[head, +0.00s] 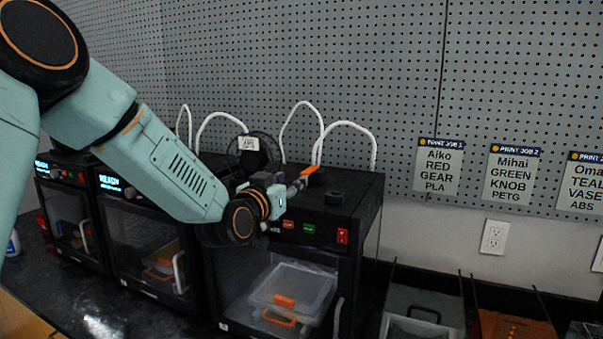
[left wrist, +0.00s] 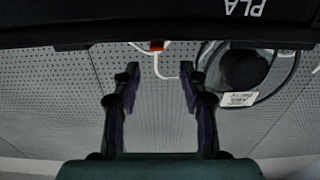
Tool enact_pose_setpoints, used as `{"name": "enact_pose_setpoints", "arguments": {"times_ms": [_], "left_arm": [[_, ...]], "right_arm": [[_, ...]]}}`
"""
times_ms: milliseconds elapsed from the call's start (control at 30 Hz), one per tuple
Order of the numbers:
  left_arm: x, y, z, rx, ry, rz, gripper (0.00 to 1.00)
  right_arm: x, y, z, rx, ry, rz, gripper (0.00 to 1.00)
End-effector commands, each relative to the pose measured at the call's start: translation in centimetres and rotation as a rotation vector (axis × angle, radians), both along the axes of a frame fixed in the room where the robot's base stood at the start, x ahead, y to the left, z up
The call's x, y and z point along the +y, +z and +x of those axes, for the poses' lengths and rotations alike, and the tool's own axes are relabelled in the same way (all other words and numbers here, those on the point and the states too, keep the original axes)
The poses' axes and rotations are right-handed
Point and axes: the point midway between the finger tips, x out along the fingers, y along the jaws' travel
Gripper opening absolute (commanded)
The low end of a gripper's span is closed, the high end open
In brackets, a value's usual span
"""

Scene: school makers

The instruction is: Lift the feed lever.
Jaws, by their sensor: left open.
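The feed lever appears as a small orange piece (head: 309,171) on top of the rightmost black 3D printer (head: 350,208). It also shows in the left wrist view as an orange spot (left wrist: 156,45), roughly centred between my fingers but past their tips. My left gripper (head: 290,186) is just left of the lever, low over the printer's top. In the left wrist view its two fingers (left wrist: 159,76) are spread with nothing between them. Whether a finger touches the lever is unclear. My right gripper is not in view.
White tubes (head: 352,124) arch behind the printer tops. A dark filament spool (head: 262,150) with a white label stands behind my gripper. A pegboard (head: 400,60) closes off the back. More printers stand left, and open bins (head: 425,300) stand right. Space above the printer's right side is free.

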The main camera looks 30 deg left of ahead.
Motion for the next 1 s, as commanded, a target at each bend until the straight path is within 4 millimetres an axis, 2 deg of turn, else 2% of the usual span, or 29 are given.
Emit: {"name": "enact_pose_setpoints", "arguments": {"times_ms": [300, 500, 867, 1000], "left_arm": [[0.2, 0.1, 4.3, 0.000, -0.001, 0.002, 0.43], [0.3, 0.1, 6.0, 0.000, -0.002, 0.001, 0.43], [0.3, 0.0, 6.6, 0.001, -0.002, -0.001, 0.43], [0.3, 0.0, 6.5, 0.001, -0.002, -0.001, 0.32]], "right_arm": [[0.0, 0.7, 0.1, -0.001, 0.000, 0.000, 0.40], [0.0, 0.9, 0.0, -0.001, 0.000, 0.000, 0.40], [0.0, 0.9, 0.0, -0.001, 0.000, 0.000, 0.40], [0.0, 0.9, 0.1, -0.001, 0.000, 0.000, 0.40]]}}
